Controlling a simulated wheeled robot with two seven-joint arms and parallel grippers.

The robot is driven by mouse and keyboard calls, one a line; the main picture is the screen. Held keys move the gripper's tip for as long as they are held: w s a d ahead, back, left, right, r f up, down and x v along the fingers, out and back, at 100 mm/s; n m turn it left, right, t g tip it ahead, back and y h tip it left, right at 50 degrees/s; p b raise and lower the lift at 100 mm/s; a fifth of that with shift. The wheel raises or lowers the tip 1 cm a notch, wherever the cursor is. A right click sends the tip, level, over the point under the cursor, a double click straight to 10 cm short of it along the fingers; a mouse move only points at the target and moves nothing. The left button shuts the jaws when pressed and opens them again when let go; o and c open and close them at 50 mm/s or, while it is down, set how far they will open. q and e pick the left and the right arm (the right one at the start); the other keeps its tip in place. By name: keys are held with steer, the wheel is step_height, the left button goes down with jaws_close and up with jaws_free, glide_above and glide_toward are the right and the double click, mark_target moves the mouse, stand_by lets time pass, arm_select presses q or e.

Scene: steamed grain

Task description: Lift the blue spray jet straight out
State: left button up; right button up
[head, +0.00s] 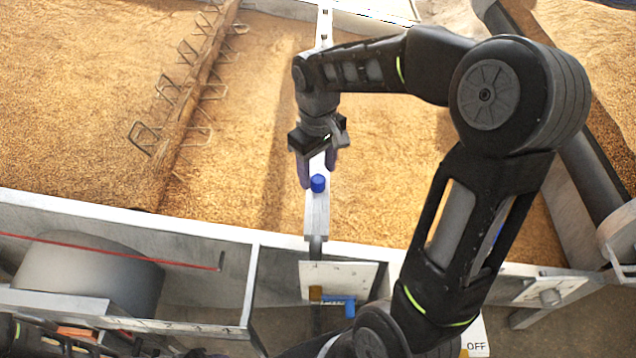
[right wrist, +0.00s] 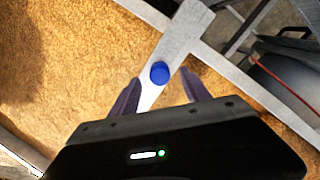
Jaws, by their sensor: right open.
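The blue spray jet (head: 318,183) is a small blue cylinder on a pale metal bar (head: 316,215) that runs over the grain. My right gripper (head: 318,180) is open above the bar, its two dark purplish fingers on either side of the jet in the head view. In the right wrist view the jet (right wrist: 160,72) shows just beyond and between the two fingertips (right wrist: 163,86), with no contact to be seen. How deep the jet sits in the bar is hidden. My left gripper is not in view; part of my left arm may show at the lower left.
Brown grain (head: 400,180) fills the bed around the bar. A wooden beam with metal loops (head: 190,90) lies at the left. A grey frame rail (head: 130,222) crosses in front, with a blue valve handle (head: 337,301) below it.

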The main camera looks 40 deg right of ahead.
mark_target(318, 178)
steer(key=shift+f, duration=1.55)
jaws_close()
